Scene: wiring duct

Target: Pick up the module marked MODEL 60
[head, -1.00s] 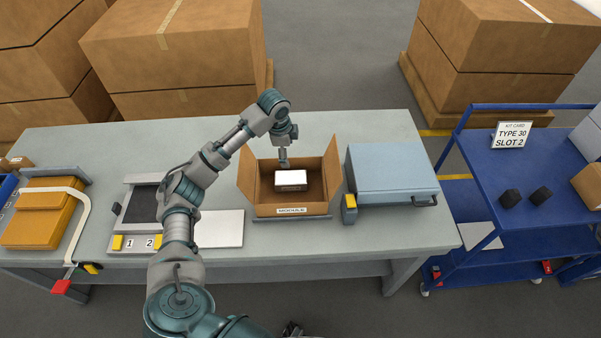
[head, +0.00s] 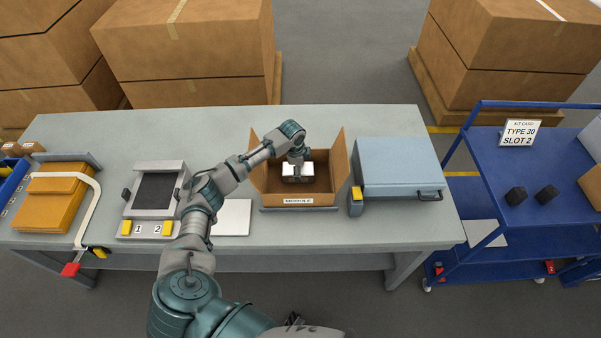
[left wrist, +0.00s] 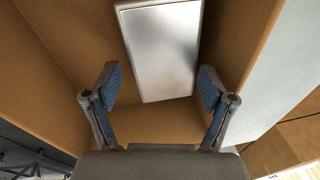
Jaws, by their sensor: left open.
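A white box-shaped module (head: 288,171) lies inside an open cardboard box (head: 265,199) on the table. No MODEL 60 marking on it can be read. My left gripper (head: 297,166) reaches down into the box over the module and partly hides it. In the left wrist view, the module's pale smooth top (left wrist: 160,45) lies ahead of the open gripper (left wrist: 160,80). The two fingers are spread at either side of the module's near end, with gaps on both sides. My right gripper is not seen.
The box flaps stand open, with a label on its front. Right of it is a blue-grey case (head: 398,168); left are a white plate (head: 233,217) and a dark-topped fixture (head: 154,191) numbered 1 and 2. A blue cart holds a card (head: 519,133) reading TYPE 30 SLOT 2.

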